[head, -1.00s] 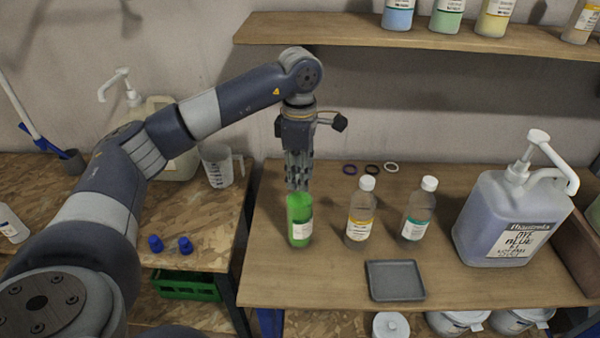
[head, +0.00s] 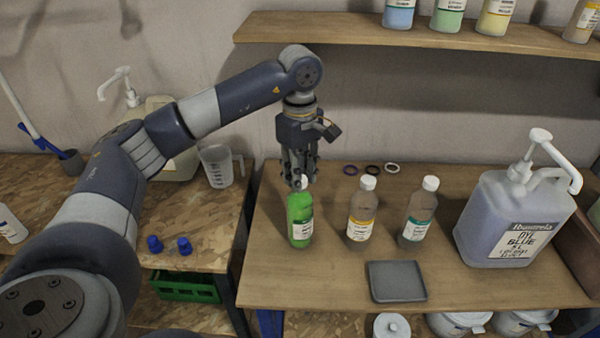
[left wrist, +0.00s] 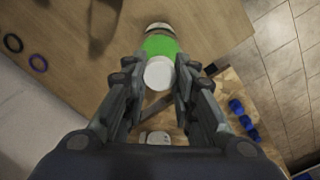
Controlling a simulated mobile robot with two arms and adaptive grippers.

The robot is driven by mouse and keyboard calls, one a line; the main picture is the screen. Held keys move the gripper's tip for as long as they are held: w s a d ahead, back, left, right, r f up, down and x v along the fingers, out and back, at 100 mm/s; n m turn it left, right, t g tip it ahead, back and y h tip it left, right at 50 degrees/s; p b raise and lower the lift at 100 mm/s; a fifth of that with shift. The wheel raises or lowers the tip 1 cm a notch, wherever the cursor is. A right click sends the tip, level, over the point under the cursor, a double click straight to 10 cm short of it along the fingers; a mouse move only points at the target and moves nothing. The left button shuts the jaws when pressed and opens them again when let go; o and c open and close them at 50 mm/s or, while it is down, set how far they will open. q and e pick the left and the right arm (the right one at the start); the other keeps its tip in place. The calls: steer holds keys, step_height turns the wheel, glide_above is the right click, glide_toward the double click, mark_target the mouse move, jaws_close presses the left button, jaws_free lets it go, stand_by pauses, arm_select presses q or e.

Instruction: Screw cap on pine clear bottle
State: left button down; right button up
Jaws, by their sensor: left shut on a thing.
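A green bottle (head: 300,219) with a white label stands upright near the left edge of the wooden table. Its white cap (left wrist: 158,73) sits at the bottle's mouth; from these views I cannot tell how tight it is. My left gripper (head: 301,182) points straight down over the bottle, its fingers shut on the cap. In the left wrist view the green bottle (left wrist: 160,45) shows just beyond the cap. My right gripper is not in view.
Two capped bottles, one yellow-labelled (head: 361,212) and one green-labelled (head: 417,212), stand to the right. A grey tray (head: 396,282) lies in front and a large pump jug (head: 515,220) stands far right. Rings (head: 372,170) lie behind.

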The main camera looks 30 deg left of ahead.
arm_select(q)
steer(key=m, duration=0.5)
steer(key=shift+s+f, duration=0.1)
steer(key=shift+f, duration=0.05)
steer(key=c, duration=1.5)
jaws_free()
steer(key=shift+a, duration=0.1)
steer(key=shift+r, duration=0.2)
steer(key=n, duration=0.4)
steer(key=shift+n, duration=0.9)
